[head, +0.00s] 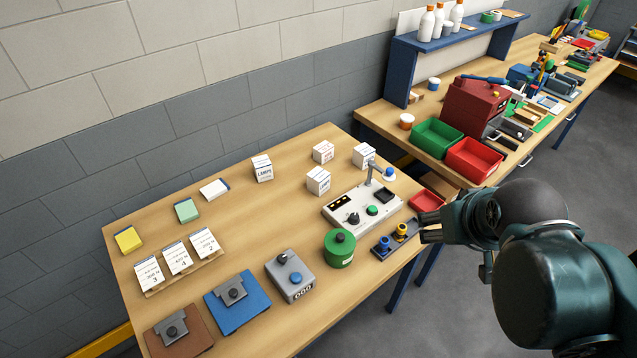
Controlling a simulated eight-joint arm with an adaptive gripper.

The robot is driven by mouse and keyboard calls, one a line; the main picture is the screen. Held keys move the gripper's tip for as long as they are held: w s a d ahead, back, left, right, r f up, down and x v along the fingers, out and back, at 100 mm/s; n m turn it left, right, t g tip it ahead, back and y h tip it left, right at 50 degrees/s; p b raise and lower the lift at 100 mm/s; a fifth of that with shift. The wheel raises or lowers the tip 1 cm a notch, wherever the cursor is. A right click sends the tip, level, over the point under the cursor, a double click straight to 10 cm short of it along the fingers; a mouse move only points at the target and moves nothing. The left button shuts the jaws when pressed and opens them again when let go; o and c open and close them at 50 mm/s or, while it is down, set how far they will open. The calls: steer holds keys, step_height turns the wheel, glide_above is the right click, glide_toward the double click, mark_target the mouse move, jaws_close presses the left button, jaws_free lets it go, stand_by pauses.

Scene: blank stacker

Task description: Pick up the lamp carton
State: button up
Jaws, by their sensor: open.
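Several small white cartons stand upright on the wooden table. The one nearest the wall, the lamp carton (262,171), has dark lettering that seems to read LAMPS. To its right are a carton with reddish lettering (323,153), a nearer carton with dark lettering (318,182) and a carton beside the tester's arm (364,155); their lettering is too small to read surely. My gripper (431,230) is open and empty at the table's right edge, well to the right of the lamp carton and apart from it.
A white tester panel (341,221), a green canister (339,262) and a dark base with blue and yellow knobs (382,252) lie between my gripper and the cartons. A red tray (426,204) is near my gripper. The table (240,226) is clear in front of the lamp carton.

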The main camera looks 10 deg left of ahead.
steer(key=w+a+f+n+h+b, duration=0.1)
steer(key=w+a+f+n, duration=0.1)
steer(key=w+n, duration=0.3)
steer(key=w+a+f+n+h+b, duration=0.1)
steer(key=w+a+n+h, duration=0.1)
steer(key=w+n, duration=0.35)
steer(key=n+t+h+b, duration=0.3)
steer(key=n+h+b, duration=0.1)
steer(key=n, duration=0.7)
glide_above(316, 176)
steer(key=s+d, duration=0.5)
steer(key=d, duration=0.5)
step_height(316, 176, down, 9)
steer(key=a+f+n+t, duration=0.1)
steer(key=a+f, duration=0.1)
steer(key=a, duration=0.2)
steer(key=a+f+n+t+b, duration=0.1)
steer(key=a+f+n, duration=0.1)
steer(key=a, duration=0.2)
steer(key=a+f+n+t+h, duration=0.1)
steer(key=a+f+n, duration=0.1)
steer(key=a, duration=0.2)
steer(key=shift+w+a+f+b, duration=0.15)
steer(key=shift+a+b, duration=0.05)
steer(key=shift+b, duration=0.2)
steer(key=shift+s+a+f+n, duration=0.2)
steer(key=shift+a+f+n, duration=0.1)
steer(key=shift+a+n, duration=0.25)
steer(key=shift+a, duration=0.1)
